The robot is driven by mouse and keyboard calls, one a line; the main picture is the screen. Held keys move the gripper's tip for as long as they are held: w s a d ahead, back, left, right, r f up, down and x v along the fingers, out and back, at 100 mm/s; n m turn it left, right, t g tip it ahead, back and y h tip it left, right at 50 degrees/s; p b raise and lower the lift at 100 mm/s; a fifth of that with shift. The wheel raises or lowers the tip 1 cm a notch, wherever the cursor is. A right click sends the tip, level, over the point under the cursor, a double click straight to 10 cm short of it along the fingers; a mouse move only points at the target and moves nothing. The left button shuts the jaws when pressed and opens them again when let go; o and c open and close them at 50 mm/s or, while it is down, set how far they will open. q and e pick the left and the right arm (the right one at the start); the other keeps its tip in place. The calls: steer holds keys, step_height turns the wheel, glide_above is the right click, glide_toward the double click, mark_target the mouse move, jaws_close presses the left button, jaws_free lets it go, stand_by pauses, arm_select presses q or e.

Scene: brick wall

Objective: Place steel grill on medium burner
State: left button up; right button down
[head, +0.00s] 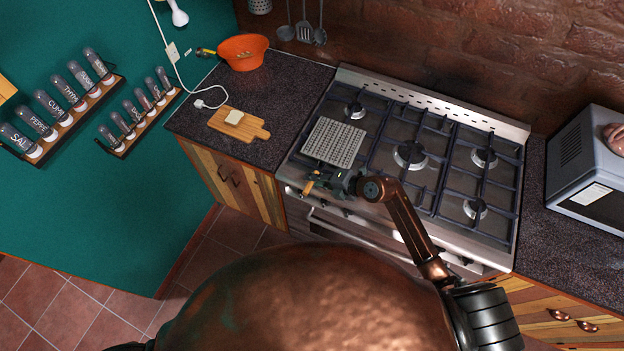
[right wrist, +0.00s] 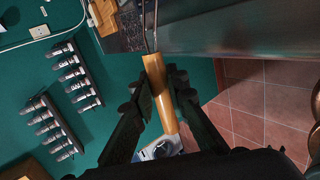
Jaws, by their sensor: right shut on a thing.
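The steel grill (head: 335,142) is a square, light grey, perforated plate with a wooden handle (head: 312,184). In the head view it lies over the front-left area of the stove (head: 436,135) and hides what is beneath it. I cannot tell whether it rests on the grate or hangs just above. My right gripper (head: 333,183) is shut on the handle at the stove's front edge. In the right wrist view the handle (right wrist: 160,98) runs between the fingers. Uncovered burners show at the back left (head: 354,109), the centre (head: 410,154) and the right (head: 484,158). My left gripper is not in view.
A cutting board (head: 252,130) with a pale block and an orange colander (head: 243,52) stand on the left counter. A microwave (head: 590,170) stands on the right counter. Spice racks (head: 62,115) hang on the green wall. The stove's right side is clear.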

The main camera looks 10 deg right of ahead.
steer(key=shift+f, duration=0.4)
steer(key=c, duration=1.8)
jaws_free()
steer(key=shift+c, duration=0.2)
steer(key=shift+f, duration=0.1)
steer(key=v, duration=1.2)
